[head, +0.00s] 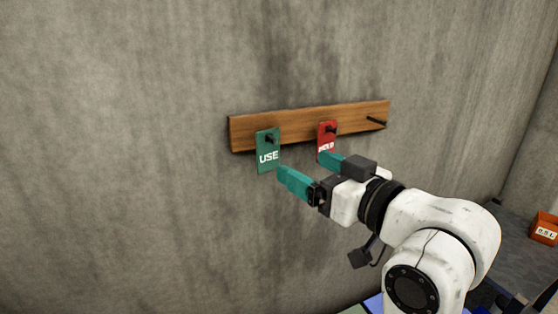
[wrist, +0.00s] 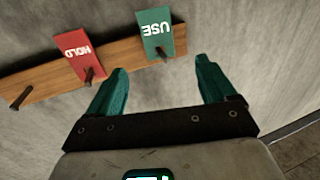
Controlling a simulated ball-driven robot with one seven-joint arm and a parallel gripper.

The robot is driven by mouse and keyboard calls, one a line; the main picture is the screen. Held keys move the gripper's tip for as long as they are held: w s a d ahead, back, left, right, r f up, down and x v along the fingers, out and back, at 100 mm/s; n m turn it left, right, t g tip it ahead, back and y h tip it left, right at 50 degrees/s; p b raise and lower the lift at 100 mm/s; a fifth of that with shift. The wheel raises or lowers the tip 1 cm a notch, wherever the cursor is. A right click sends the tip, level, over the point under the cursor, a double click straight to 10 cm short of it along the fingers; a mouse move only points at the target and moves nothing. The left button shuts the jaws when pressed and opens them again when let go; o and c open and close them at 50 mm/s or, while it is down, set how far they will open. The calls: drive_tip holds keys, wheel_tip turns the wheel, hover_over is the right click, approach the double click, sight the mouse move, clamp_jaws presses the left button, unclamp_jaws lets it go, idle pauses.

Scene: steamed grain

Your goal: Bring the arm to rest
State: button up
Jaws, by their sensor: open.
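My gripper (head: 305,171) has teal fingers and is open and empty in front of the wall, just below a wooden peg board. In the wrist view its two fingers (wrist: 160,82) stand wide apart with nothing between them. My white arm reaches in from the lower right of the head view. A green tag marked USE (head: 266,160) hangs on the left peg, and it shows upside down in the wrist view (wrist: 156,28). A red tag marked HOLD hangs on the middle peg (wrist: 80,54), its lower part hidden by my gripper in the head view.
The wooden board (head: 355,113) is fixed to a grey concrete wall (head: 120,150). Its right peg (head: 376,121) is bare. An orange bin (head: 544,229) stands on a dark surface at the far right. The wall left of the board is clear.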

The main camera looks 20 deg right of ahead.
drive_tip(key=s+d+f+m+g+h, duration=0.1)
drive_tip(key=s+f+g, duration=0.25)
drive_tip(key=f, duration=0.95)
drive_tip(key=s+d+f+m+g+h, duration=0.1)
drive_tip(key=s+f+g+h, duration=0.2)
drive_tip(key=f, duration=1)
drive_tip(key=s+d+f+g, duration=0.1)
drive_tip(key=s+f+g, duration=0.2)
drive_tip(key=s+f, duration=0.3)
drive_tip(key=s+d+f+m+g, duration=0.1)
drive_tip(key=s+f+g, duration=0.2)
drive_tip(key=s+f, duration=0.4)
drive_tip(key=s+d+f+g, duration=0.1)
drive_tip(key=s+f+g, duration=0.3)
drive_tip(key=s, duration=0.6)
drive_tip(key=shift+s+f+m+h, duration=0.2)
drive_tip(key=shift+f+m+h, duration=0.15)
drive_tip(key=shift+f, duration=1.05)
